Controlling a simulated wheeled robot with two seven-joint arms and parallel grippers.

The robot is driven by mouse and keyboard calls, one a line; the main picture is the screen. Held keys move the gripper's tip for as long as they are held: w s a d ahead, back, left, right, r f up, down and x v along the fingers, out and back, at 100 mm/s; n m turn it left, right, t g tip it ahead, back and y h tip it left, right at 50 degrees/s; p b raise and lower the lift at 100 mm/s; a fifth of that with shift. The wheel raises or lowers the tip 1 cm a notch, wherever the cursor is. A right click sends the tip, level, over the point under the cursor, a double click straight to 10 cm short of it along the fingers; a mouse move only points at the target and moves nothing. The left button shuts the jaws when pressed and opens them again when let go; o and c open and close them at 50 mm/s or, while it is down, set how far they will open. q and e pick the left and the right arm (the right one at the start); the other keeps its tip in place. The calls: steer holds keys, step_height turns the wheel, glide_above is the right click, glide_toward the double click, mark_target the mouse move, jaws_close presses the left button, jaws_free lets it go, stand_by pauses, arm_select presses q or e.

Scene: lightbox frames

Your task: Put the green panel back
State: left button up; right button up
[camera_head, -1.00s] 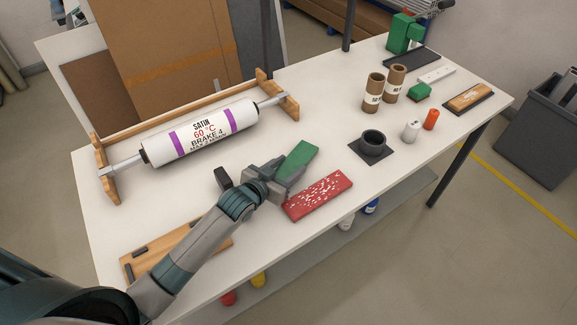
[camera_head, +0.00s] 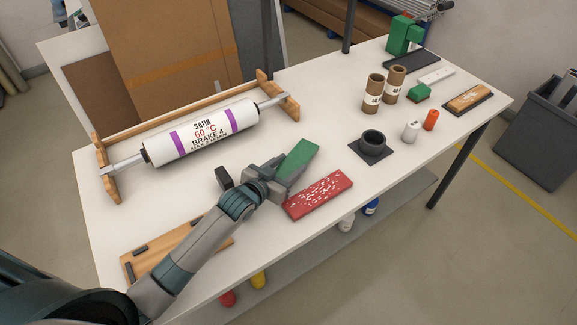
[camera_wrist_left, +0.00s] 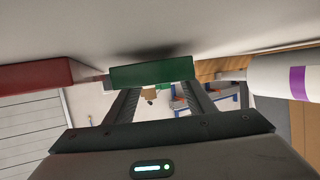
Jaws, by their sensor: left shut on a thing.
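The green panel (camera_head: 298,158) is a flat rectangular piece, held at the tip of my left gripper (camera_head: 284,172). In the left wrist view the green panel (camera_wrist_left: 152,72) spans both fingertips of my left gripper (camera_wrist_left: 155,88), close to the white table surface, with a shadow beside it. I cannot tell whether it touches the table. A red panel with white specks (camera_head: 318,195) lies just to the right of the gripper. A wooden board with dark stops (camera_head: 160,250) lies at the front left, partly hidden by my left arm. My right gripper is not in view.
A white roll (camera_head: 203,133) with purple bands rests in a wooden cradle behind the gripper. A black cup on a dark mat (camera_head: 373,144), cardboard tubes (camera_head: 374,94) and small bottles (camera_head: 411,131) stand to the right. The table (camera_head: 265,120) is clear between roll and tubes.

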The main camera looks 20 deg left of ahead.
arm_select(q)
steer(key=shift+s+d+f+g, duration=0.15)
steer(key=shift+s+f, duration=0.1)
steer(key=shift+f, duration=0.35)
steer(key=shift+s+d+f+g, duration=0.1)
steer(key=shift+s+f+g, duration=0.1)
steer(key=shift+f, duration=0.4)
steer(key=o, duration=1.6)
steer(key=shift+s+a+f, duration=0.1)
steer(key=shift+s+f, duration=0.05)
steer(key=shift+s, duration=0.15)
steer(key=shift+s+a+b, duration=0.1)
steer(key=shift+s+b, duration=0.25)
steer(key=b+v, duration=0.1)
steer(key=v, duration=0.3)
steer(key=r+b+v, duration=0.1)
steer(key=v, duration=0.9)
steer(key=shift+w+a+r+b, duration=0.25)
steer(key=shift+a+r+b, duration=0.05)
steer(key=shift+b, duration=0.1)
steer(key=shift+r+v, duration=0.25)
steer(key=shift+v, duration=0.85)
steer(key=shift+w, duration=0.1)
steer(key=shift+r, duration=0.1)
